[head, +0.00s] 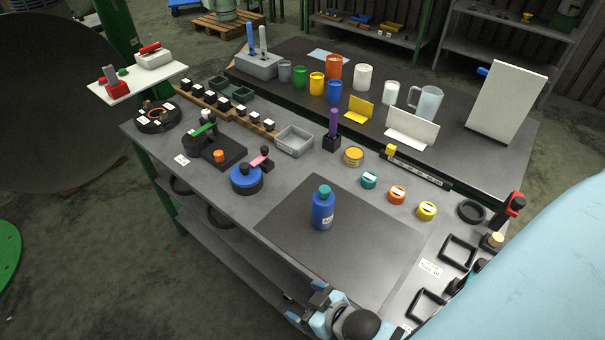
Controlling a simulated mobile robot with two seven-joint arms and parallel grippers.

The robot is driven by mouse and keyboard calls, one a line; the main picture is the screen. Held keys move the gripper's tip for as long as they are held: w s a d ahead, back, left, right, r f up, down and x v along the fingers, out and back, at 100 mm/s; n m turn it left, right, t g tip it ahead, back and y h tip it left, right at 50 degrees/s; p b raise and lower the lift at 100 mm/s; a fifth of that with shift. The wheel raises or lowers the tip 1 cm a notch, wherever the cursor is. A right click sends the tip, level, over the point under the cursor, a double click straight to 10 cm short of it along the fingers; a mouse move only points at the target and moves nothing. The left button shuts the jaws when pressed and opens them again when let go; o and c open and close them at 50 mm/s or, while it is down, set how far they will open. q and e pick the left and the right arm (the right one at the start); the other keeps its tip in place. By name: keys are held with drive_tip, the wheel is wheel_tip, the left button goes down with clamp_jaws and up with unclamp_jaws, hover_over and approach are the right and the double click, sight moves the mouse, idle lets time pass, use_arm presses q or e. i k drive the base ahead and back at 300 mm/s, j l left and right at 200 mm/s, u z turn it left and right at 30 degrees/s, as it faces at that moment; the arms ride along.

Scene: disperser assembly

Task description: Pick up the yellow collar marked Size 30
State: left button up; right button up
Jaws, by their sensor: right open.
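The yellow collar (427,211) is a short round ring with a pale label across its top; the marking is too small to read. It lies on the dark table, at the right end of a row with an orange collar (397,195) and a teal collar (369,180). My right gripper (306,305) is at the bottom edge of the picture, near the table's front edge, open and well apart from the yellow collar, which is farther back and to the right. My left gripper is not in view.
A blue bottle (322,212) with a teal cap stands on the dark mat (365,250), left of the collars. A black ring (471,211) lies right of the yellow collar. Black frames (458,251) and upright tools line the right edge. A level-like bar (418,167) lies behind.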

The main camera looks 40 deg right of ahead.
sight(426, 210)
drive_tip(key=k, duration=0.5)
drive_tip(key=z, duration=1.8)
drive_tip(key=j+z, duration=0.35)
drive_tip(key=j, duration=0.65)
drive_tip(key=j+z, duration=0.3)
drive_tip(key=j, duration=0.7)
